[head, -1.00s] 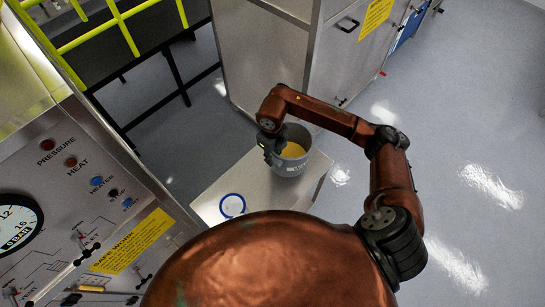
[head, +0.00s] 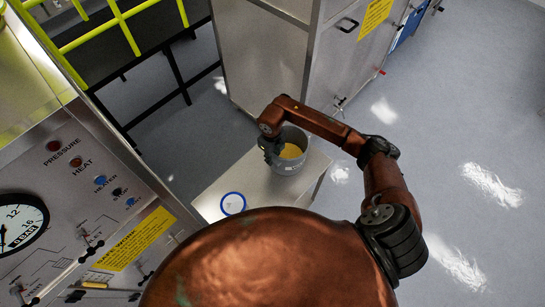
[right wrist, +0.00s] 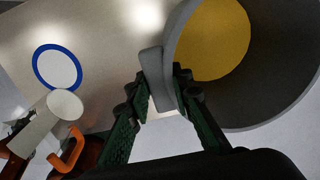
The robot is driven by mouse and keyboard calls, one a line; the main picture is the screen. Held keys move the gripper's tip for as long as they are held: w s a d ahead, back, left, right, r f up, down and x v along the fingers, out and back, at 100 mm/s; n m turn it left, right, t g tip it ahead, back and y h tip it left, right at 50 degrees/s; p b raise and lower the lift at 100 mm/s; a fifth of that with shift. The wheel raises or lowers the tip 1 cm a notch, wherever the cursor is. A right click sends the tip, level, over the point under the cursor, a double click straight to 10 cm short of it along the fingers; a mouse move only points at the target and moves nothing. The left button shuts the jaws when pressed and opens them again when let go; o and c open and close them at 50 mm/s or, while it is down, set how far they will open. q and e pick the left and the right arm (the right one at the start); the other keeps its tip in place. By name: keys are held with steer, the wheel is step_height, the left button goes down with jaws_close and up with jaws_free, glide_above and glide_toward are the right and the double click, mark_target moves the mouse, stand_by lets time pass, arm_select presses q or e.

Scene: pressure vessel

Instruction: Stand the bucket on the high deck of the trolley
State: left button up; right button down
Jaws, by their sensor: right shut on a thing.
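The grey bucket (head: 289,165) with a yellow inside shows at the middle of the head view. It looks upright, at the far right part of the trolley's bare metal deck (head: 240,180). I cannot tell whether its base touches the deck. My right gripper (head: 271,152) is shut on the bucket's rim at its left side. In the right wrist view the fingers (right wrist: 164,98) close on a grey piece of the rim, with the bucket (right wrist: 285,75) to the right. The bucket's underside is hidden.
A blue ring mark (head: 233,204) lies on the near part of the deck. A steel cabinet (head: 265,60) stands just behind the trolley. A control panel (head: 90,200) with a gauge is at the left, and yellow railings (head: 120,25) are behind it. Open floor (head: 470,130) is at the right.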

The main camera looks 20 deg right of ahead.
steer(key=c, duration=1.7)
jaws_free()
steer(key=shift+r, duration=0.2)
steer(key=shift+a+r+b, duration=0.1)
steer(key=shift+r+b, duration=1.05)
steer(key=shift+r, duration=4.75)
